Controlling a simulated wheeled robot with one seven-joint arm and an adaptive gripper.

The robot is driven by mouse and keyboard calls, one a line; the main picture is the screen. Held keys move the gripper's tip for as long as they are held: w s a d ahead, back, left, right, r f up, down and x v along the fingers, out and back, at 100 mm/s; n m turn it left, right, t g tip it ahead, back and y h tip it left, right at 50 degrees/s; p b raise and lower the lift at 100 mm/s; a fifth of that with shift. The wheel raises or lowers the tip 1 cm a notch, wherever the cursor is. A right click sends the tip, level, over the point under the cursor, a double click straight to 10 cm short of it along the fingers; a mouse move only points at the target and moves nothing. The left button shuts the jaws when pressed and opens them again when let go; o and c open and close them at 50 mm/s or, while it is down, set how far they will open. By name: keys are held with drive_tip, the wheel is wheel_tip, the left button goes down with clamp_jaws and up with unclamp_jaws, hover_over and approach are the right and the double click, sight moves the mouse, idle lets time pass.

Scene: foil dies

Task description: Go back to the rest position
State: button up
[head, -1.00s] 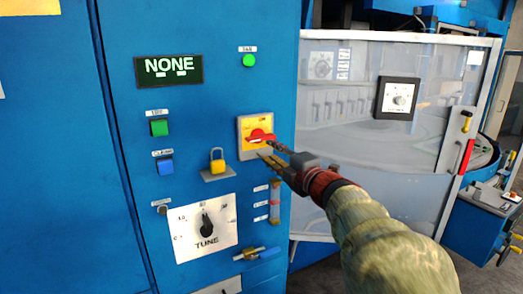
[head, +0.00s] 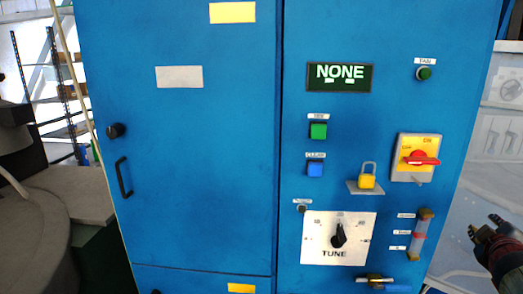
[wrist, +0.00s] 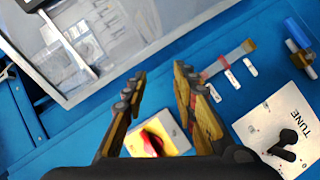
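My gripper (head: 483,228) is at the right edge of the head view, to the right of the blue cabinet (head: 205,130). In the wrist view its two fingers (wrist: 158,108) stand apart with nothing held between them. The red rotary switch on its yellow plate (head: 420,158) is on the cabinet's right panel, its handle lying about level. The wrist view shows this switch (wrist: 155,141) beyond the fingers, partly covered by them.
The panel also bears a display reading NONE (head: 339,77), a yellow padlock (head: 367,181) on a small shelf, green and blue buttons and a TUNE knob (head: 339,235). A clear guard (head: 492,140) stands to the right. A shelf rack (head: 68,95) is at the far left.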

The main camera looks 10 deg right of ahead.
drive_tip(key=s+a+f+m+g+y, duration=0.35)
drive_tip(key=a+f, duration=0.35)
drive_tip(key=a, duration=0.3)
drive_tip(key=s+a+f+m+g+y, duration=0.2)
drive_tip(key=s+a+f+m, duration=0.25)
drive_tip(key=a+f, duration=0.4)
drive_tip(key=s+a+n+y, duration=0.1)
drive_tip(key=a+n+y, duration=0.1)
drive_tip(key=a, duration=0.9)
drive_tip(key=s+a+n+y, duration=0.2)
drive_tip(key=a, duration=1)
drive_tip(key=shift+s+a+y, duration=0.25)
drive_tip(key=shift+y, duration=0.1)
